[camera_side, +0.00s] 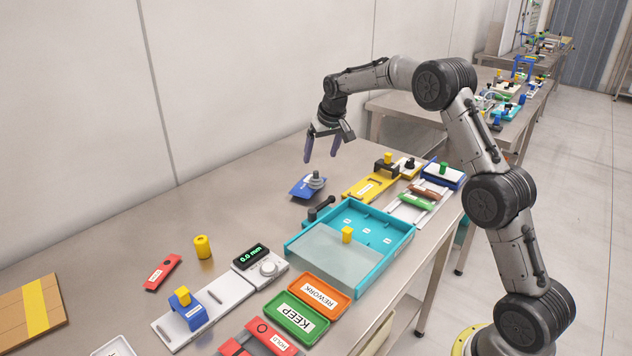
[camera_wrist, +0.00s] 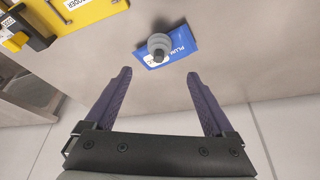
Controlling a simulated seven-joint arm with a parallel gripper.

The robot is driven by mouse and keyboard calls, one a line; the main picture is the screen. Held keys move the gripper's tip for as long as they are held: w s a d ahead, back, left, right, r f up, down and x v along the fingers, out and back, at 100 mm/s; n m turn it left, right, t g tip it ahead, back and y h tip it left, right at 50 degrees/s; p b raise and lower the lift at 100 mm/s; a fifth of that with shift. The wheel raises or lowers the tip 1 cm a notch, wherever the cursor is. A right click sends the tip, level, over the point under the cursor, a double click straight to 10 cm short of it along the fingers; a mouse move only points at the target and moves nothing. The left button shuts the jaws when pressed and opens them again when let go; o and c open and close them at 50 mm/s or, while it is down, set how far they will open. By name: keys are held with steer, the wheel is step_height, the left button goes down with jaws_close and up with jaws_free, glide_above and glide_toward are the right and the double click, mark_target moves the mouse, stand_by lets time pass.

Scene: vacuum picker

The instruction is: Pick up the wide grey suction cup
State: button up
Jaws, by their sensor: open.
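The wide grey suction cup (camera_side: 315,181) stands on or against a blue card (camera_side: 301,188) on the metal table, behind the teal tray. In the wrist view the grey cup (camera_wrist: 158,44), with a darker stub on it, overlaps the blue card (camera_wrist: 178,52), which has white lettering. My gripper (camera_side: 321,160) is open and empty, above the table and above the cup. In the wrist view its two purple fingers (camera_wrist: 157,72) are spread wide, and the cup lies beyond the fingertips, roughly midway between them. Nothing hides the cup.
A teal tray (camera_side: 398,243) with a yellow-knobbed clear lid stands in front of the cup. A black-handled part (camera_side: 320,208) lies between them. A yellow fixture (camera_side: 362,187) stands to the right. The table left of the blue card is clear.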

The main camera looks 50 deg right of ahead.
mark_target(317, 172)
steer(key=x, duration=1)
steer(key=shift+d, duration=0.1)
jaws_close()
